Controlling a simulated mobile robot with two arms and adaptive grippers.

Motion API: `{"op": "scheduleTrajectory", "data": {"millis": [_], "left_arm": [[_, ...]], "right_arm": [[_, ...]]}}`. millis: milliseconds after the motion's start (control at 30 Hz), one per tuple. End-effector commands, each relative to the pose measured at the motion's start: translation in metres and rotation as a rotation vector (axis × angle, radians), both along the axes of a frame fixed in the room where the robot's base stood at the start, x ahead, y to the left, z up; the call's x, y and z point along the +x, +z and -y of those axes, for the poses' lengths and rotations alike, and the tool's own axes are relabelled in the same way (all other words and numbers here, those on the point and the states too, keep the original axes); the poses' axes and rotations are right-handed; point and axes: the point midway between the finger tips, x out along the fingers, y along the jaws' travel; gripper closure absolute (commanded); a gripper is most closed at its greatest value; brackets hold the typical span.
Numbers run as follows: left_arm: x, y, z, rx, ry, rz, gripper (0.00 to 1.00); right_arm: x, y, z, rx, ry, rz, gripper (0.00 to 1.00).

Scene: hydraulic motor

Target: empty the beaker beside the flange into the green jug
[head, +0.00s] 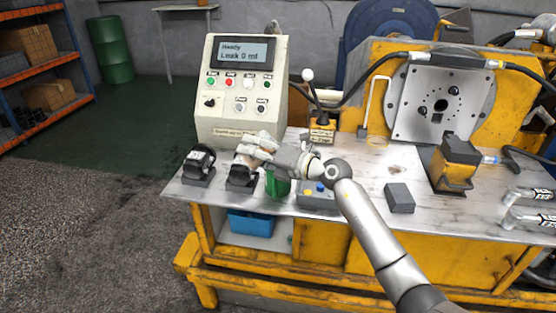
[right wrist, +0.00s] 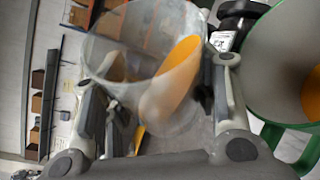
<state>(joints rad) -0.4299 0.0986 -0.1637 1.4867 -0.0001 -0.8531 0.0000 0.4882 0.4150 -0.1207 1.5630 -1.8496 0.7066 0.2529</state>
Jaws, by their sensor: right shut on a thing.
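My right gripper (head: 264,149) is shut on a clear beaker (right wrist: 130,50), its fingers on either side of the glass in the right wrist view. The beaker is tilted and holds orange liquid (right wrist: 180,75) along one side; I see no stream leaving it. The green jug (head: 277,186) stands on the bench just below the gripper in the head view, partly hidden by it. In the right wrist view the jug's open mouth (right wrist: 290,60) is right of the beaker, a small gap apart. The flange plate (head: 425,118) is at the back right. My left gripper is not in view.
Two dark fittings on grey bases stand left of the jug, one at the far left (head: 199,164). A control console (head: 240,100) reads "Ready, Leak 0 ml". A button box (head: 318,200), a grey block (head: 399,198) and a yellow unit (head: 453,165) stand to the right.

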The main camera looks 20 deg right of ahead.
Motion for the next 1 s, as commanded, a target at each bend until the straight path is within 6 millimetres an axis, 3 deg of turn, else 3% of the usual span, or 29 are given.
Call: {"op": "scheduleTrajectory", "data": {"millis": [233,1000], "left_arm": [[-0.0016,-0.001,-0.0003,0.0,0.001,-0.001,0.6],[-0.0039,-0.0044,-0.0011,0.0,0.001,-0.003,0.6]], "right_arm": [[0.0006,0.0005,0.0009,0.098,-0.002,-0.019,0.74],[0.0003,0.0008,0.0014,0.195,0.0,-0.039,0.74]]}}
